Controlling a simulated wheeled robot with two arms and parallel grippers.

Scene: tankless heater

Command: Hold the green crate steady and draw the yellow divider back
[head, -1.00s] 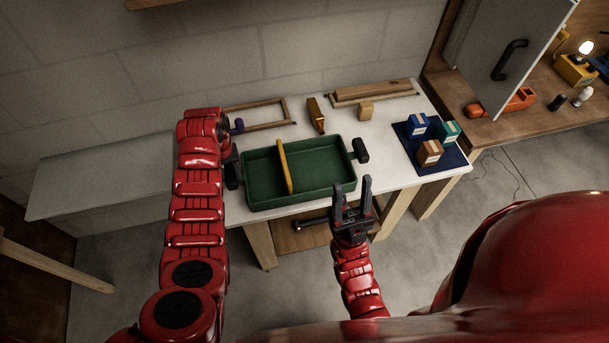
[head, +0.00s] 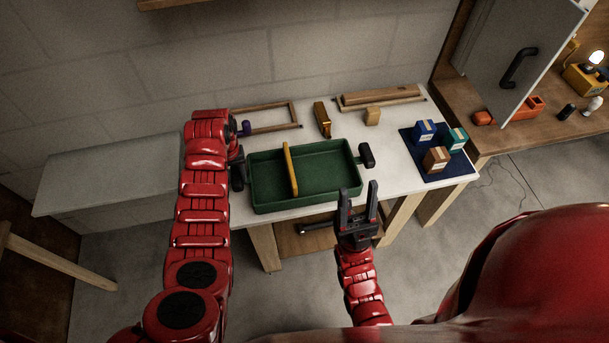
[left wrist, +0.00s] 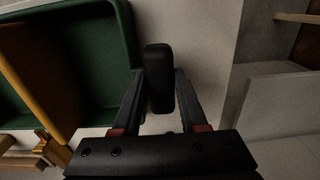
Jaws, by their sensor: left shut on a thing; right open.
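The green crate (head: 325,172) stands on the white-topped table, with a black handle at each end. The yellow divider (head: 291,168) stands upright across it, left of the middle. My left gripper (head: 238,168) is at the crate's left end. In the left wrist view my left gripper (left wrist: 158,95) is shut on the crate's left black handle (left wrist: 158,65); the divider (left wrist: 45,65) shows inside the crate (left wrist: 105,35). My right gripper (head: 358,188) is open and empty near the crate's front right corner, apart from the divider.
Behind the crate lie a wooden frame (head: 270,128), a yellow-brown block (head: 322,120), a small wooden block (head: 372,116) and wooden pieces (head: 380,95). Several small boxes stand on a blue mat (head: 455,168) at the right. A grey surface (head: 110,175) is at the left.

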